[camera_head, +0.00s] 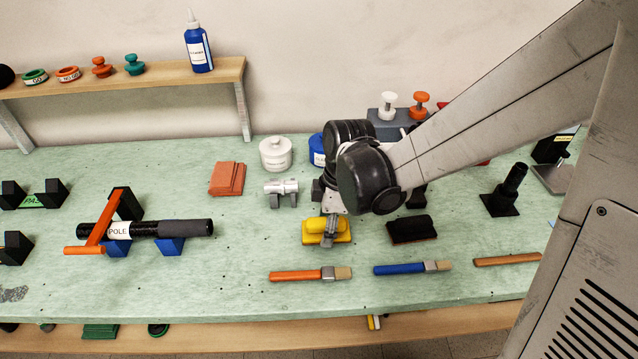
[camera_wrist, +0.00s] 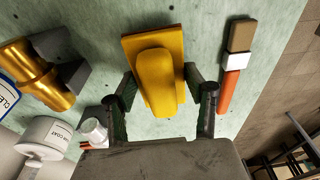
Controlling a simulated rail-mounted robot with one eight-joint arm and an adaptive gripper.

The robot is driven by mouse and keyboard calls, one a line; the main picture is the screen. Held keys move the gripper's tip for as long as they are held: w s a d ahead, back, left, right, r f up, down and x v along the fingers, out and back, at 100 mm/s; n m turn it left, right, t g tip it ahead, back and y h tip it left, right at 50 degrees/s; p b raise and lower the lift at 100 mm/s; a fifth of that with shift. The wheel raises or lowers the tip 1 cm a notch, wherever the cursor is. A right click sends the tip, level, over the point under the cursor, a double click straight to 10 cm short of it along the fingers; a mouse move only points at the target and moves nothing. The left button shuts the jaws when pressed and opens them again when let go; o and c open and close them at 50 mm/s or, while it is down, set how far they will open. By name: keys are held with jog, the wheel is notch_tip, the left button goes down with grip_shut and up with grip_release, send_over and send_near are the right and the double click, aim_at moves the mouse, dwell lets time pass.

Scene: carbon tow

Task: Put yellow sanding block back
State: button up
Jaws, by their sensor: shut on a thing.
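The yellow sanding block (camera_head: 343,238) is at the middle of the green bench, under my gripper (camera_head: 330,240). It has a flat rectangular base and a rounded handle on top. In the wrist view the yellow block (camera_wrist: 158,70) lies between the two fingers of my gripper (camera_wrist: 160,82), which is shut on its handle from both sides. The block looks level, on or very close to the bench top; I cannot tell whether its base touches. My wrist hides part of the area behind it in the head view.
An orange block (camera_head: 227,179) and a shiny cylinder on a grey stand (camera_head: 282,190) are to the left. A dark block (camera_head: 412,230) is at right. Orange (camera_head: 300,275) and blue (camera_head: 400,268) brushes lie in front. A white jar (camera_head: 276,154) stands behind.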

jog(key=shift+s+f, duration=0.1)
jog(key=shift+f, duration=0.55)
jog(key=shift+f, duration=0.15)
jog(key=o, duration=1.2)
